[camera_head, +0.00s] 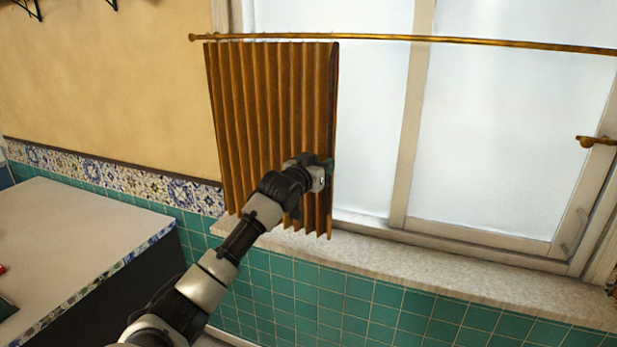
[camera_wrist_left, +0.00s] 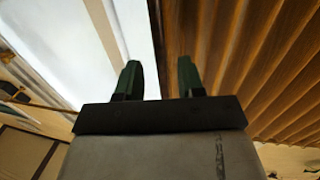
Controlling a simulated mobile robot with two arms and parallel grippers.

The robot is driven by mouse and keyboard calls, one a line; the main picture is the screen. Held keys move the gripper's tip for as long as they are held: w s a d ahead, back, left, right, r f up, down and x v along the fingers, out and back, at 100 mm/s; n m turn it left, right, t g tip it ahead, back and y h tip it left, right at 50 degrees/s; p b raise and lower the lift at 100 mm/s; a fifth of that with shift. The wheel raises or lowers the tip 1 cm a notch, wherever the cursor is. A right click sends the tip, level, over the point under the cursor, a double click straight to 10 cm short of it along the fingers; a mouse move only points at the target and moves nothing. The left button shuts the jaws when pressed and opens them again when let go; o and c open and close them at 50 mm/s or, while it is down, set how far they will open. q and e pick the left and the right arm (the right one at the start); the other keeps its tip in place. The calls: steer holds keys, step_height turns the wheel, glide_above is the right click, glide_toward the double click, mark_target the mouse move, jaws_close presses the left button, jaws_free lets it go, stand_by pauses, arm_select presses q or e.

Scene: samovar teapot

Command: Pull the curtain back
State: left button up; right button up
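The brown pleated curtain (camera_head: 262,110) hangs from a brass rod at the left part of the window, its pleats bunched together. My left gripper (camera_head: 327,168) is at the curtain's right edge, in its lower half; the arm covers part of the cloth. In the left wrist view, the two green fingers (camera_wrist_left: 160,80) stand apart. The curtain's edge (camera_wrist_left: 170,40) shows between them, with a bright gap beside the left finger. More pleats fill the right side of that view. Whether a finger touches the cloth is hard to tell. My right gripper is not in view.
The brass rod (camera_head: 450,40) runs right across the window (camera_head: 500,140), whose panes are uncovered right of the curtain. A stone sill (camera_head: 430,265) juts out below, above green tiles. A white-topped counter (camera_head: 70,235) stands at the left.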

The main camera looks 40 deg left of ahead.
arm_select(q)
steer(key=s+b, duration=0.1)
steer(key=s, duration=0.5)
steer(key=shift+s+d+b, duration=0.15)
steer(key=shift+b, duration=0.2)
